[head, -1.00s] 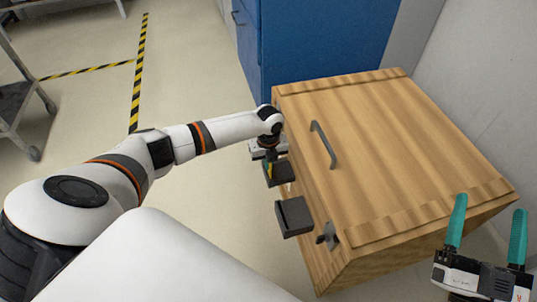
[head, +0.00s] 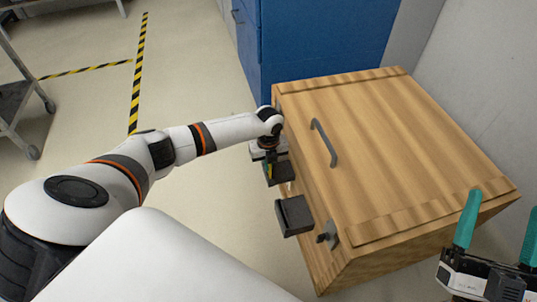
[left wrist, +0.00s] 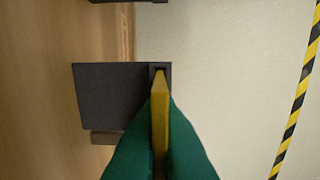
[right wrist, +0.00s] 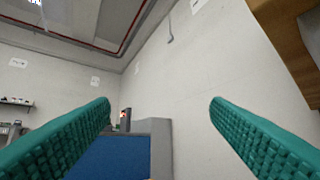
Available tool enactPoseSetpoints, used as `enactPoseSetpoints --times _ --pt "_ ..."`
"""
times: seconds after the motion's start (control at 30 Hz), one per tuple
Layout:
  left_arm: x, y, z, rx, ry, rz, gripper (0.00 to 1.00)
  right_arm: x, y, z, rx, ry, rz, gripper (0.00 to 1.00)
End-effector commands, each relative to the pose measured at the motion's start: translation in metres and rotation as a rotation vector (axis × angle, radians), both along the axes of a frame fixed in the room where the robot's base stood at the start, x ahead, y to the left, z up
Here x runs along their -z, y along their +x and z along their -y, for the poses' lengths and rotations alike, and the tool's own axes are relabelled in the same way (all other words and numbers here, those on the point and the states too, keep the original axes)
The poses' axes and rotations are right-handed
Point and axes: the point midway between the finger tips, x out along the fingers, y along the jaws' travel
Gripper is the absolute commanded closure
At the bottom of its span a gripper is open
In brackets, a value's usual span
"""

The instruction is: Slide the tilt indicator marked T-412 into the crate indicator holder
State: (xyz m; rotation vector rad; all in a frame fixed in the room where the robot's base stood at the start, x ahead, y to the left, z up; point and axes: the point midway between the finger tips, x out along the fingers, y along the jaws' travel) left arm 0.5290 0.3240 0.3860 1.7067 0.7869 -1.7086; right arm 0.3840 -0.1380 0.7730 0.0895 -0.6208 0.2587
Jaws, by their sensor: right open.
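The wooden crate (head: 390,150) stands ahead, with dark holders on its left side. My left gripper (left wrist: 160,105) is shut on a thin yellow tilt indicator (left wrist: 160,125); no marking is readable on it. In the left wrist view the indicator's tip is at the slot end of a dark grey holder (left wrist: 105,95); I cannot tell how far inside it is. In the head view this holder (head: 279,173) is partly hidden by my left wrist. My right gripper (head: 504,205) is open and empty near the crate's right corner; its spread fingers also show in the right wrist view (right wrist: 160,105).
A second dark holder (head: 294,216) and a metal latch (head: 328,236) are on the crate's near side. A handle (head: 323,142) lies on its top. A blue cabinet (head: 320,45) stands behind. Floor left of the crate is clear, with a grey cart (head: 20,110) farther left.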

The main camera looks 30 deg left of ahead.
Motion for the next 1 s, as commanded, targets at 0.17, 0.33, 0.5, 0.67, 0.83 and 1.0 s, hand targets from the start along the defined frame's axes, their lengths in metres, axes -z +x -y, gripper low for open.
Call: enactPoseSetpoints --times 0.17,0.33,0.5,0.67,0.83,1.0 --pt "0.003 0.0 0.0 0.0 0.0 0.0 1.0 -0.004 -0.002 0.0 -0.002 0.008 0.031 0.29" --pt "0.005 0.0 0.0 0.0 0.0 0.0 1.0 -0.008 -0.005 0.0 -0.003 0.016 0.06 0.29" --pt "0.006 0.0 0.0 0.0 0.0 0.0 1.0 -0.01 -0.008 0.001 -0.005 0.024 0.086 0.29" --pt "0.008 0.0 0.0 0.0 0.0 0.0 1.0 -0.013 -0.011 0.001 -0.006 0.032 0.111 0.29" --pt "0.01 0.0 0.0 0.0 0.0 0.0 1.0 -0.015 -0.014 0.001 -0.008 0.04 0.135 0.29" --pt "0.012 0.0 0.0 0.0 0.0 0.0 1.0 -0.017 -0.018 0.001 -0.011 0.048 0.16 0.29"
